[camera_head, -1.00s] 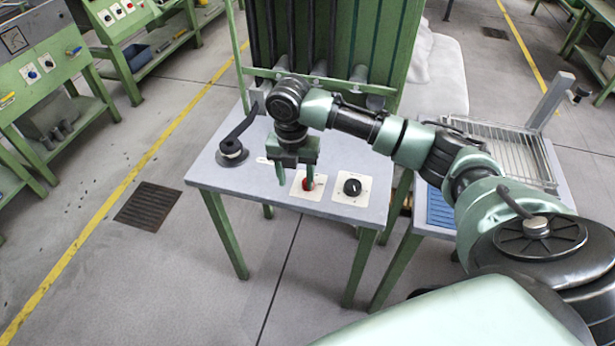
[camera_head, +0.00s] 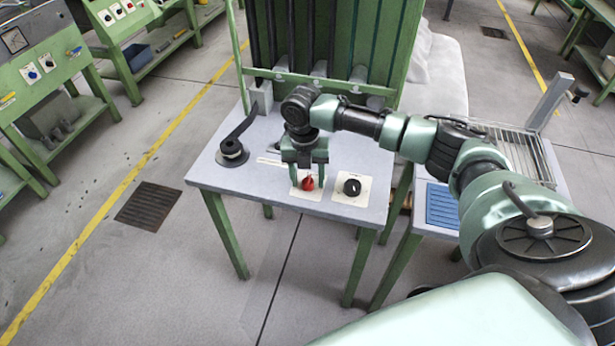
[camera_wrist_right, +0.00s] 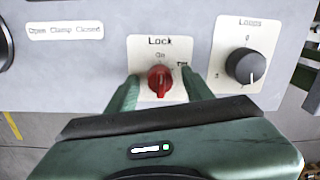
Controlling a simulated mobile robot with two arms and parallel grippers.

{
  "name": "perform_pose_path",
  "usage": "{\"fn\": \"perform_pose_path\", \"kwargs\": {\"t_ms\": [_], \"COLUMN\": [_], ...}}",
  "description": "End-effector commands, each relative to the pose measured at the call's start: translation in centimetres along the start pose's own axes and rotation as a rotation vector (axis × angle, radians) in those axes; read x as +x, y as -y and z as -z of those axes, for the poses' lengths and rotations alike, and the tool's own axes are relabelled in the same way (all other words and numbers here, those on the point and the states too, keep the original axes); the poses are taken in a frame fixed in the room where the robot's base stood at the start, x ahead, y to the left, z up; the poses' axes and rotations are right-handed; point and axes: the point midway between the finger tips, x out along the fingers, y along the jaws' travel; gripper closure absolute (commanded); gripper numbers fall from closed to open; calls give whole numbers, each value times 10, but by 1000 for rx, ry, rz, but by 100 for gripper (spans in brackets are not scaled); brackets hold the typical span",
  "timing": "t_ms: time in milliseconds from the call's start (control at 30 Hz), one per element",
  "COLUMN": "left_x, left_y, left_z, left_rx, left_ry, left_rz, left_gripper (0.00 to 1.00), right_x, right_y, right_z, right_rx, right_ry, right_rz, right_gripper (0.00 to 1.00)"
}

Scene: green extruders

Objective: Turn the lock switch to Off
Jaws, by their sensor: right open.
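The red lock switch (camera_head: 308,183) sits on a white plate on the grey table. In the right wrist view the red knob (camera_wrist_right: 160,81) is under the label "Lock", with "On" printed above it. Its handle looks roughly upright, toward "On". A second label to its right is partly hidden by a finger. My right gripper (camera_head: 307,175) points down over the switch. In the wrist view its open green fingers (camera_wrist_right: 158,84) stand on the left and right of the knob, with gaps visible on both sides. My left gripper is not in view.
A black "Loops" knob (camera_head: 352,187) is close on the right of the switch. A black clamp lever (camera_head: 233,148) stands on the left of the table. Green frame posts and dark tubes rise behind. A side table with a wire rack (camera_head: 510,150) is at right.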

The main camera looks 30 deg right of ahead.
Motion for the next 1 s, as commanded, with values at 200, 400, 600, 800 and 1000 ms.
{"fn": "perform_pose_path", "kwargs": {"t_ms": [200, 400, 600, 800, 1000], "left_x": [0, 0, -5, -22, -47], "left_y": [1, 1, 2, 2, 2], "left_z": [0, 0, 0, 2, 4], "left_rx": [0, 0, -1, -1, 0], "left_ry": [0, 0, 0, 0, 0], "left_rz": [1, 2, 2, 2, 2], "left_gripper": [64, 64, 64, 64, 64], "right_x": [0, 0, -2, -5, -7], "right_y": [0, 0, 0, 0, 1], "right_z": [0, 0, 0, 0, 0], "right_rx": [0, 0, 21, 107, 263], "right_ry": [0, 0, -3, -8, -17], "right_rz": [0, 0, 1, 2, 3], "right_gripper": [71, 100, 100, 100, 100]}}
